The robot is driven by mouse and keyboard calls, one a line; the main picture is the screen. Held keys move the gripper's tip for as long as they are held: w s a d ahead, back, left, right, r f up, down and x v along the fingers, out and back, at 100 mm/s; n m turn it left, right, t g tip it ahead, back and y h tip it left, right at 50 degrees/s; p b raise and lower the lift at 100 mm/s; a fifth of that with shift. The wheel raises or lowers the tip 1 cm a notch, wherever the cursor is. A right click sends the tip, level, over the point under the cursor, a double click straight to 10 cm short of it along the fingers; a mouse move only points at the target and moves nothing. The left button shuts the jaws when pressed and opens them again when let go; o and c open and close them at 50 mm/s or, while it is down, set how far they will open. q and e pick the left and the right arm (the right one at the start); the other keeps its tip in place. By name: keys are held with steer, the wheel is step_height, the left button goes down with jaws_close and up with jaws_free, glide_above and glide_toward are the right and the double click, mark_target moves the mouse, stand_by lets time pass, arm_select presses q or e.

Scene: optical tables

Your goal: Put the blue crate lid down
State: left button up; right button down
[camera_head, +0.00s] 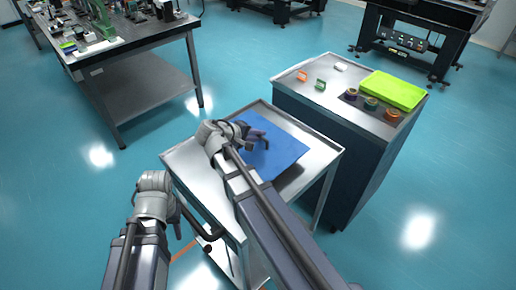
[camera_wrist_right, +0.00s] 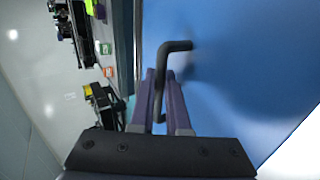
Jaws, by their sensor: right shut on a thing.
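The blue crate lid (camera_head: 283,150) is a flat blue panel over the top of the small metal cart (camera_head: 190,167). In the right wrist view the lid (camera_wrist_right: 240,75) fills the right side, with a dark bar handle (camera_wrist_right: 175,47) on it. My right gripper (camera_head: 258,140) is shut on that handle; its purple fingers (camera_wrist_right: 163,95) show on either side of it. A shadow shows near the lid's right edge; I cannot tell whether the lid touches the cart top. My left gripper (camera_head: 178,225) is low beside the cart's left side, and its fingers are unclear.
A dark cabinet with a light top (camera_head: 300,82) stands right behind the cart, bearing a lime green tray (camera_head: 393,90), several small round items and small coloured pieces. A cluttered optical table (camera_head: 140,38) is at the upper left. The floor at the left is clear.

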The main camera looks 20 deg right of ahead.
mark_target(259, 143)
step_height(259, 143, down, 4)
steer(key=b, duration=0.3)
steer(key=shift+r+b, duration=0.2)
steer(key=shift+b, duration=0.15)
steer(key=shift+f, duration=0.15)
steer(key=c, duration=0.9)
jaws_free()
steer(key=shift+r, duration=0.25)
steer(key=p+v, duration=0.6)
steer(key=v, duration=0.4)
steer(key=shift+s+a+r, duration=0.1)
steer(key=shift+a+r, duration=0.05)
steer(key=shift+r, duration=0.05)
steer(key=shift+s+a+r+p, duration=0.1)
steer(key=shift+a+p, duration=0.1)
steer(key=shift+a, duration=0.15)
steer(key=shift+s+a+r+p, duration=0.1)
steer(key=shift+a+r+p, duration=0.05)
steer(key=shift+a, duration=0.15)
